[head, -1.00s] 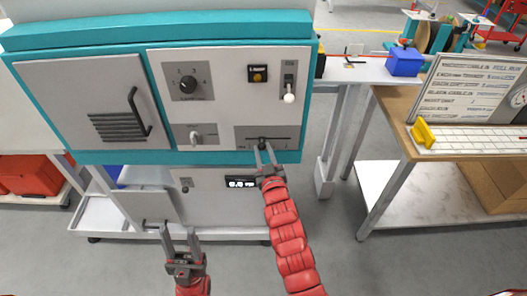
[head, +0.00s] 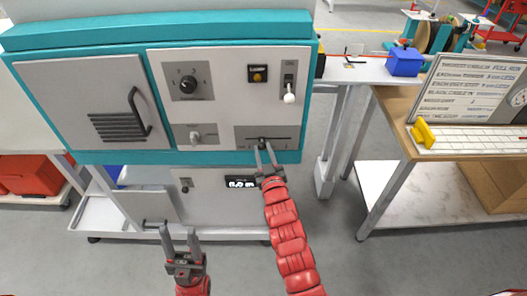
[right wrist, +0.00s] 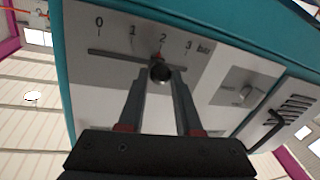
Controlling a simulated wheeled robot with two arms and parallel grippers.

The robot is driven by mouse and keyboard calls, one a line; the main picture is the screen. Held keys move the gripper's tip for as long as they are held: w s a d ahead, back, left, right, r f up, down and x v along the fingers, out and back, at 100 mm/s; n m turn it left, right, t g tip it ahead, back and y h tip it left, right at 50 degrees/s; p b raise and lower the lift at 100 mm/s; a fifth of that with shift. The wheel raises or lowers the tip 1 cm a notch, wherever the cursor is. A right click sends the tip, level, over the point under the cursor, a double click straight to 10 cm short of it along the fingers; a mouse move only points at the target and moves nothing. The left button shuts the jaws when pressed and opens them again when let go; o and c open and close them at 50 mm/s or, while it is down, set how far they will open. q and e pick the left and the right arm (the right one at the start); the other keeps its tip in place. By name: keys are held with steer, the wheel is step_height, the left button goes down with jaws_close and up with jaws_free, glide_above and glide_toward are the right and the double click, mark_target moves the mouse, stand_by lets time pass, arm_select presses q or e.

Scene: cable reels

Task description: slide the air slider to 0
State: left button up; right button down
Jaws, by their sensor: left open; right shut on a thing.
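The air slider is a dark knob (head: 262,140) on a horizontal slot in a grey plate (head: 287,131) at the lower right of the teal-edged machine front. In the right wrist view the slider knob (right wrist: 160,73) stands close to the 2 mark on a scale (right wrist: 142,36) of 0 to 3 bar, with 0 at the left end. My right gripper (head: 265,152) reaches up to the plate and is shut on the slider knob, its fingers on either side. My left gripper (head: 180,235) is open and empty, low in front of the machine.
A dial (head: 187,84), a small lever (head: 195,137), a yellow button (head: 257,76) and a white-tipped switch (head: 289,98) share the panel. A door handle (head: 138,110) sticks out at left. A wooden bench (head: 390,115) stands at right.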

steer(key=shift+d, duration=0.1)
steer(key=d+p, duration=0.2)
steer(key=d, duration=0.5)
steer(key=shift+d+r, duration=0.1)
steer(key=shift+d, duration=0.5)
steer(key=c, duration=0.8)
jaws_free()
steer(key=shift+c, duration=0.2)
steer(key=shift+o, duration=1.3)
steer(key=shift+d, duration=0.15)
